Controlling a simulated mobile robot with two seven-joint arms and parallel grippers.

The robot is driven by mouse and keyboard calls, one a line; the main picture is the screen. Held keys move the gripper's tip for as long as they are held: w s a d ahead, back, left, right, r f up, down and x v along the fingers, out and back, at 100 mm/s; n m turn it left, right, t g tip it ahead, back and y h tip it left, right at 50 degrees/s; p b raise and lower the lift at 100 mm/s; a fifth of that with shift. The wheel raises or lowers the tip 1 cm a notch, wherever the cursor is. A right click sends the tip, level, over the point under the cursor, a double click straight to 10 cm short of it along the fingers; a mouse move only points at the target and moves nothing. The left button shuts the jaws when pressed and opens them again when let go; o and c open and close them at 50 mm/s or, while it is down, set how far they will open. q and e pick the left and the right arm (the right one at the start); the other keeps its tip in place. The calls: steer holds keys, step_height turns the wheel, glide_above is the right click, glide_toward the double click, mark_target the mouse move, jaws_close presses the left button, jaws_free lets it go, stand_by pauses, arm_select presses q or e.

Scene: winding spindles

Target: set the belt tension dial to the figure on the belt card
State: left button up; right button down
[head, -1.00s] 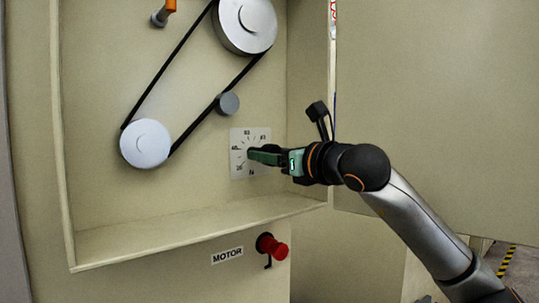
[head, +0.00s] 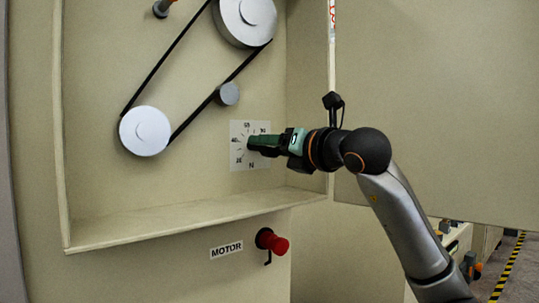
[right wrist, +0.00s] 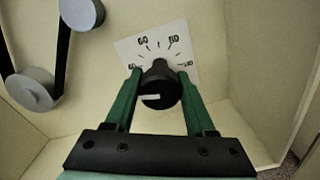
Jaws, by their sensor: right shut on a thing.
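The belt tension dial's white scale plate (head: 237,153) is on the back wall of the recessed cabinet, below the belt. In the right wrist view, the scale plate (right wrist: 128,47) has dark figures and ticks, some too blurred to read. The black dial knob (right wrist: 160,73) has a white mark low on its face. My right gripper (head: 252,143) reaches it from the right and hides the knob in the head view. Its green fingers (right wrist: 158,88) are shut on the knob's two sides. My left gripper is out of view. I see no readable belt card.
A black belt (head: 166,72) runs around a large upper pulley (head: 245,18) and a lower pulley (head: 145,131), past a small grey roller (head: 228,94). Below the cabinet ledge are a MOTOR label (head: 226,250) and a red knob (head: 278,244). A panel (head: 440,100) stands at right.

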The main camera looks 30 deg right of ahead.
steer(key=shift+f+m, duration=0.1)
steer(key=shift+m, duration=0.8)
steer(key=m+b, duration=0.1)
steer(key=m, duration=0.3)
steer(key=shift+m, duration=0.4)
steer(key=shift+c, duration=1.3)
jaws_free()
steer(key=s+d+b, duration=0.1)
steer(key=s, duration=1.1)
steer(key=shift+s+b, duration=0.25)
steer(key=shift+b, duration=0.1)
